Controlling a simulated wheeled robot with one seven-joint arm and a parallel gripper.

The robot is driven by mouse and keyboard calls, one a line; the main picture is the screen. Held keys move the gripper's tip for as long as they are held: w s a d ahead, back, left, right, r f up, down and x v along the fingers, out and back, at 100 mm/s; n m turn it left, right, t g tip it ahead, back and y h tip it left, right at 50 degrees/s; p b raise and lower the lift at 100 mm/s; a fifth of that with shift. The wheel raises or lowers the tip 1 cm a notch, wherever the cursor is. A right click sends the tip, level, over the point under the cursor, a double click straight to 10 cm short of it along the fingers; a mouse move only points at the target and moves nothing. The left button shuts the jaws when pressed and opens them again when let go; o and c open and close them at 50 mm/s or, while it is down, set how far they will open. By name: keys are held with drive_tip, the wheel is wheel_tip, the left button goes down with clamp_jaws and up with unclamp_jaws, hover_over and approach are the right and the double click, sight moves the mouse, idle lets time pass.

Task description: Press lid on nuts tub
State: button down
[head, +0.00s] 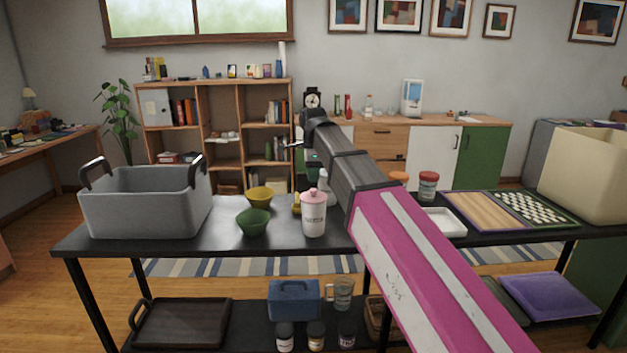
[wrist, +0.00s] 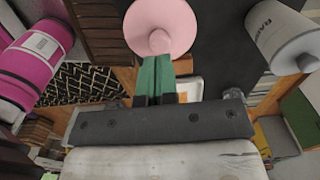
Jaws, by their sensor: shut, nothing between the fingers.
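The tub (head: 313,222) is a white cylinder with dark lettering, too small to read, standing upright on the dark table. A pink lid (head: 313,197) with a small knob rests on its top; whether it is fully seated, I cannot tell. In the wrist view the round pink lid (wrist: 160,20) is just beyond my fingertips and hides the tub below. My gripper (wrist: 155,62) has green fingers closed together and empty, close to the lid's knob; whether they touch, I cannot tell.
A green bowl (head: 254,222) and a yellow bowl (head: 259,195) stand left of the tub, with a grey bin (head: 147,212) farther left. A lettered white canister (wrist: 278,30) is at the wrist view's right. A red-lidded jar (head: 428,186) and white tray (head: 443,221) stand right.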

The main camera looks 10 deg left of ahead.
drive_tip(key=shift+r, duration=2.1)
